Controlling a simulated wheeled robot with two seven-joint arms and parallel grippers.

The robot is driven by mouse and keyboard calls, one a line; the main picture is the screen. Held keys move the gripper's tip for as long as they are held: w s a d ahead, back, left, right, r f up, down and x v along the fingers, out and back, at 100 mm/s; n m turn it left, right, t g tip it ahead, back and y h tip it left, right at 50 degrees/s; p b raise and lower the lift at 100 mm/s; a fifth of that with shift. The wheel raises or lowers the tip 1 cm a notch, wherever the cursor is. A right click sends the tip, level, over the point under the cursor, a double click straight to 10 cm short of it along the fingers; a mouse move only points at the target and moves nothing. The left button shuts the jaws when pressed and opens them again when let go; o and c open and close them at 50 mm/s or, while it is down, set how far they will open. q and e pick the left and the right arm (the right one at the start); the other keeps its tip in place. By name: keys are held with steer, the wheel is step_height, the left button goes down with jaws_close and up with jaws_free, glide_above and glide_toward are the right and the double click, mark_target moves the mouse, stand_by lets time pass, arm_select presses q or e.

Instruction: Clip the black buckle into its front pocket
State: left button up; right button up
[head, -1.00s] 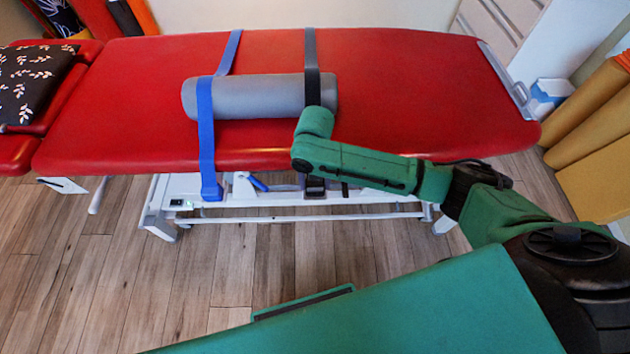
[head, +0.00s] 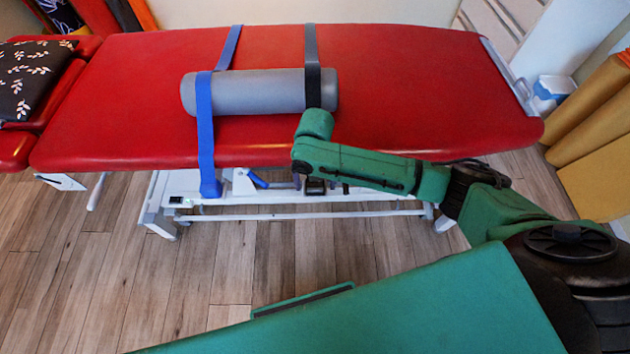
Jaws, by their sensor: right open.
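A black strap (head: 312,60) runs over the grey roll on the red table and goes down behind my right arm. Below the arm, by the table's front edge, a small black piece (head: 316,187) shows; I cannot tell whether it is the buckle or its pocket. My right gripper (head: 305,181) is open there, under the arm's green end, and mostly hidden by it. Whether it touches the buckle is hidden. My left gripper is not in view.
A blue strap (head: 205,130) crosses the grey roll (head: 255,92) and ends at the front of the red table (head: 420,100). A dark patterned cushion (head: 30,80) lies at the left. Wooden floor (head: 100,270) is clear in front. Yellow rolls (head: 595,110) stand at the right.

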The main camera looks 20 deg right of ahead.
step_height(320, 180, up, 15)
steer(key=p, duration=0.1)
steer(key=shift+f+p, duration=0.2)
steer(key=shift+p, duration=0.15)
stand_by(0.3)
